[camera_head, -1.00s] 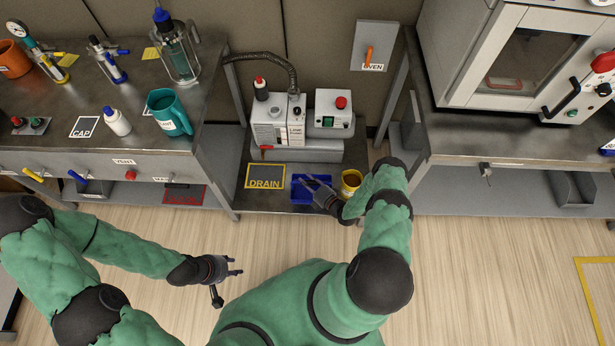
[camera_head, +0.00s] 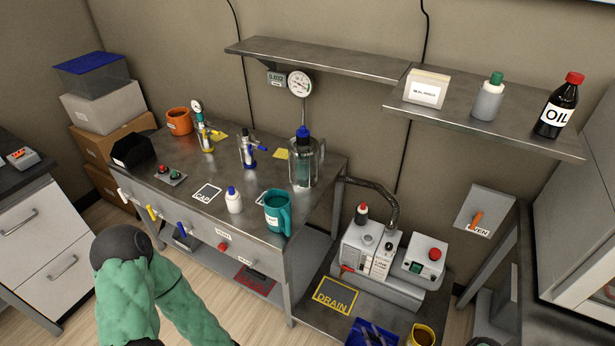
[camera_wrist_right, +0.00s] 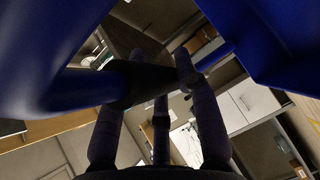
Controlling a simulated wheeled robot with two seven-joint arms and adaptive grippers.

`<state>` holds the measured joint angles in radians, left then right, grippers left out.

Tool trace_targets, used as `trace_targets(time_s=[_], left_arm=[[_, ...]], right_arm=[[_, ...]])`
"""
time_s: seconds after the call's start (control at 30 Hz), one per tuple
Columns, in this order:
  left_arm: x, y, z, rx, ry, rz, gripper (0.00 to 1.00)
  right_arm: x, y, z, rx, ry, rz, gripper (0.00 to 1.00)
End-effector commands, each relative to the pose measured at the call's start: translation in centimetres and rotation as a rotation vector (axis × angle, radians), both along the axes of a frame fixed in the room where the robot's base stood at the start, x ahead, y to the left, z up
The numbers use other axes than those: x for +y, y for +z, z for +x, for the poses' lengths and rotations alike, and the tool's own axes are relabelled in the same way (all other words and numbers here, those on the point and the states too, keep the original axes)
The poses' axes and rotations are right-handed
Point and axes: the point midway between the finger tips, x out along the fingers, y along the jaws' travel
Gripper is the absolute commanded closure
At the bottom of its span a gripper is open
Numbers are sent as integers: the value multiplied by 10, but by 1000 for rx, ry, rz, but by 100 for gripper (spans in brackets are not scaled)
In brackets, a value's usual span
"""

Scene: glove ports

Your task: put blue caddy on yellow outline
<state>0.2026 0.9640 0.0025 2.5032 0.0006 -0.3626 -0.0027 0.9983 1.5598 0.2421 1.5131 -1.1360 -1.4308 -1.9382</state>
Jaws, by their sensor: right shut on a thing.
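The blue caddy (camera_head: 357,327) shows at the bottom edge of the head view, partly cut off, on or just above the lower shelf; I cannot tell which. My right gripper (camera_head: 379,337) is at the caddy, mostly cut off by the frame. In the right wrist view its fingers (camera_wrist_right: 155,95) are shut on the caddy, whose blue walls (camera_wrist_right: 45,60) fill both upper sides. The yellow outline (camera_head: 335,294) around the word DRAIN lies on the lower shelf, left of the caddy, and looks empty. My left gripper is out of view.
A grey pump unit (camera_head: 375,253) stands behind the outline and caddy. A yellow cup (camera_head: 422,336) stands right of the caddy. A bench (camera_head: 325,170) with a teal jug (camera_head: 277,212) is to the left; its leg (camera_head: 290,295) is left of the outline.

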Motion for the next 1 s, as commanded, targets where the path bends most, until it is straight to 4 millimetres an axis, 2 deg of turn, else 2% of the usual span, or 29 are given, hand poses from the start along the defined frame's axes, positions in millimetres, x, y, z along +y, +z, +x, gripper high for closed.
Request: trace_targets(time_s=[0.2,0.5,0.7,1.0], left_arm=[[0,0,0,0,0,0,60],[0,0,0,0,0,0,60],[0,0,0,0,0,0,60],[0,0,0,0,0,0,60]], right_arm=[[-4,47,29,-1,-22,3,100],[0,114,58,5,-63,9,100],[9,159,69,6,-91,11,100],[28,223,72,7,-132,11,100]])
